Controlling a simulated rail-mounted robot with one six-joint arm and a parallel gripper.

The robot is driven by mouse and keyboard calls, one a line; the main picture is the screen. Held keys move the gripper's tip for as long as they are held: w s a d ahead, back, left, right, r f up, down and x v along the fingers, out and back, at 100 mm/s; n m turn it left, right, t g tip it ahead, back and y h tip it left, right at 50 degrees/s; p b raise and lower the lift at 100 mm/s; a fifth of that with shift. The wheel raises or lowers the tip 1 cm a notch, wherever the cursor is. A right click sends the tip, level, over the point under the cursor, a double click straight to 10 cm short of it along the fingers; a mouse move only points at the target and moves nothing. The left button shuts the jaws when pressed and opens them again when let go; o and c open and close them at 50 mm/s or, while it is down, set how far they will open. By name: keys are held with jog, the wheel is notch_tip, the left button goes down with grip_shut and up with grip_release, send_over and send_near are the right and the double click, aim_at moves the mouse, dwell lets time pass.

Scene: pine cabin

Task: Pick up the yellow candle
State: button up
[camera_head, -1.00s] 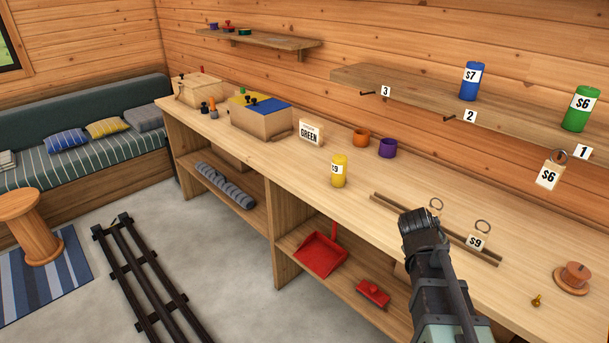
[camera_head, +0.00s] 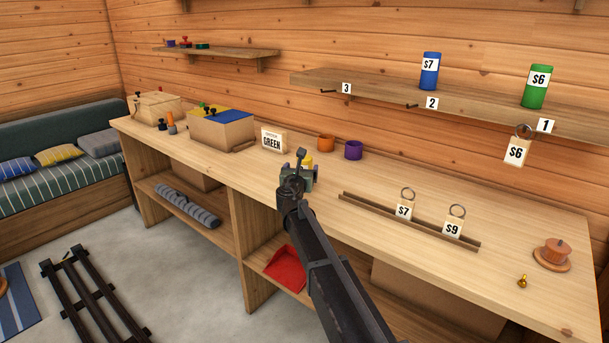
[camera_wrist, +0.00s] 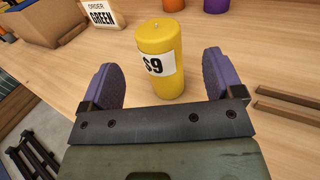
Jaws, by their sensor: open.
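The yellow candle (camera_wrist: 160,42) stands upright on the workbench and wears a white label reading $9. In the wrist view it is just ahead of my gripper (camera_wrist: 160,82), roughly centred between the two purple fingers, which are apart and not seen touching it. In the head view my gripper (camera_head: 301,178) is over the bench, and only a small yellow part of the candle (camera_head: 306,160) shows behind it.
An ORDER GREEN sign (camera_head: 272,140), an orange cup (camera_head: 326,143) and a purple cup (camera_head: 353,150) stand behind. A wooden rail (camera_head: 410,221) with price tags lies to the right. Blue (camera_head: 430,72) and green (camera_head: 537,88) candles stand on the shelf.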

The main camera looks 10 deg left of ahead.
aim_at(303, 164)
jog(key=w, duration=0.6)
jog(key=shift+w+d+f, duration=0.1)
jog(key=shift+w+d, duration=0.1)
jog(key=shift+w, duration=0.1)
jog(key=shift+s, duration=0.1)
jog(key=shift+c, duration=0.5)
jog(key=c, duration=1.1)
jog(key=shift+o, duration=0.2)
